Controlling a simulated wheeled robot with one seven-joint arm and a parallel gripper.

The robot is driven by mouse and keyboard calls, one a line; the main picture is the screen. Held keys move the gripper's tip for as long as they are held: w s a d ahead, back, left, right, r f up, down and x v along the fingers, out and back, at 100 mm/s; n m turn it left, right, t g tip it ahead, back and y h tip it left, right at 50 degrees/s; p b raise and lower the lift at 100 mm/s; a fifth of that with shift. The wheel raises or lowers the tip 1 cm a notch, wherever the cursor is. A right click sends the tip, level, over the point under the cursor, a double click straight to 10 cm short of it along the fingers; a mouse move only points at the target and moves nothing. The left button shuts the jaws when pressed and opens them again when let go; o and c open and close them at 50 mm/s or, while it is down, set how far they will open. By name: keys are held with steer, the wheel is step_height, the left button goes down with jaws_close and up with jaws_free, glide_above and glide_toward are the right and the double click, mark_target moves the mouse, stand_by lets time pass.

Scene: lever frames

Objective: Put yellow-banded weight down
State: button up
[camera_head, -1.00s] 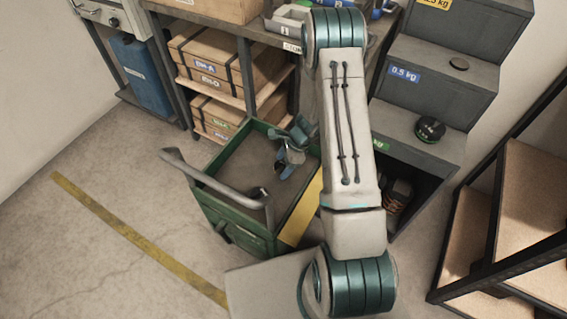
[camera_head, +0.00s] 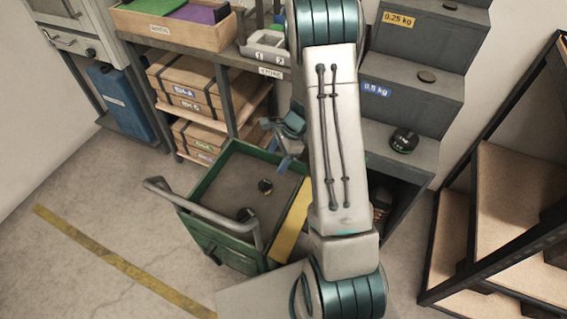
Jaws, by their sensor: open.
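A small dark weight (camera_head: 265,186) stands on the bed of the green cart (camera_head: 212,180), with a hint of yellow on it; it looks like the yellow-banded weight. A second dark weight (camera_head: 245,215) sits in the same cart, nearer the handle and partly hidden by it. My gripper (camera_head: 281,150) is open and empty over the far right part of the cart, apart from both weights. My arm hides part of the scene behind it.
Grey steps (camera_head: 410,95) at the right hold a dark green-marked weight (camera_head: 404,140) and a dark disc (camera_head: 427,76). A shelf with wooden boxes (camera_head: 190,90) stands behind the cart. A black-framed rack (camera_head: 500,200) is at the right. Floor left of the cart is clear.

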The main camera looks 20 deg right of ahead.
steer(key=s+a+r+n+h, duration=0.1)
steer(key=s+a+r+n, duration=0.1)
steer(key=s+r+n, duration=0.35)
steer(key=s+a+r+n, duration=0.2)
steer(key=a+r+n, duration=0.1)
steer(key=r, duration=0.6)
steer(key=s+r+n+h, duration=0.1)
steer(key=s+r+n, duration=0.3)
steer(key=s, duration=0.2)
steer(key=s+r+n+t+h, duration=0.1)
steer(key=s+r+n+h, duration=0.1)
steer(key=s+r+n, duration=0.2)
steer(key=s+n, duration=0.1)
steer(key=s, duration=0.2)
steer(key=shift+d+r, duration=0.2)
steer(key=shift+d, duration=0.15)
steer(key=shift+w+n, duration=0.1)
steer(key=shift+n, duration=0.15)
